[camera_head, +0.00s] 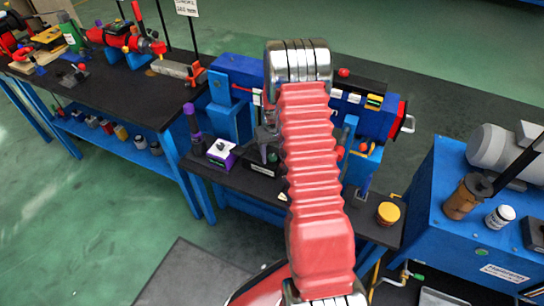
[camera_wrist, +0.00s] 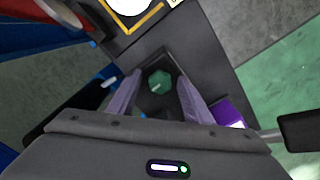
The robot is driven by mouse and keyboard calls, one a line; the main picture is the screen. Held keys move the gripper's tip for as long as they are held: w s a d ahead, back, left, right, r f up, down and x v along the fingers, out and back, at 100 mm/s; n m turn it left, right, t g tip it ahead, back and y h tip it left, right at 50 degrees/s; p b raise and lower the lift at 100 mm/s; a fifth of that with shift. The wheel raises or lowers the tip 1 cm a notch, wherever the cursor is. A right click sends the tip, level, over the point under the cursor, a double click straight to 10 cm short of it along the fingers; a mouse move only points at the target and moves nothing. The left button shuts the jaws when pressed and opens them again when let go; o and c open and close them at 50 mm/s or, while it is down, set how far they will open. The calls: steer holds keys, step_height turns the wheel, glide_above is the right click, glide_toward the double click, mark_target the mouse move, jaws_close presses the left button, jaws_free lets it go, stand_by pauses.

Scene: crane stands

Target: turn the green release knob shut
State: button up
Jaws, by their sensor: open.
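The green release knob (camera_wrist: 160,80) shows in the wrist view as a faceted green disc with a short pale mark, on a dark box (camera_wrist: 150,103). My gripper (camera_wrist: 160,77) is open, with one grey-purple finger on each side of the knob. A gap shows between the knob and each finger; I cannot tell how deep the fingertips reach beside it. In the head view my red arm covers the middle of the bench, and I cannot make out the gripper clearly there.
A purple box with a white top (camera_head: 221,153) stands close by the knob's box and also shows in the wrist view (camera_wrist: 226,112). A blue machine (camera_head: 238,75) stands behind. A yellow-capped jar (camera_head: 388,213) is on the bench's right end. Green floor lies in front.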

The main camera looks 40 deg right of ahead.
mark_target(273, 157)
steer(key=shift+r, duration=0.1)
step_height(273, 157, up, 14)
steer(key=shift+f, duration=0.25)
stand_by(0.4)
stand_by(0.5)
steer(key=s+a+r+n+t, duration=0.1)
steer(key=s+a+r+t, duration=0.1)
steer(key=s+a+r, duration=0.9)
steer(key=s+a+r+n+t, duration=0.2)
steer(key=s+a+r+t, duration=0.1)
steer(key=s+a+r, duration=0.9)
steer(key=s+a, duration=0.2)
steer(key=a, duration=0.2)
steer(key=shift+s+a+t, duration=0.3)
steer(key=shift+s+a, duration=0.05)
steer(key=shift+s, duration=0.05)
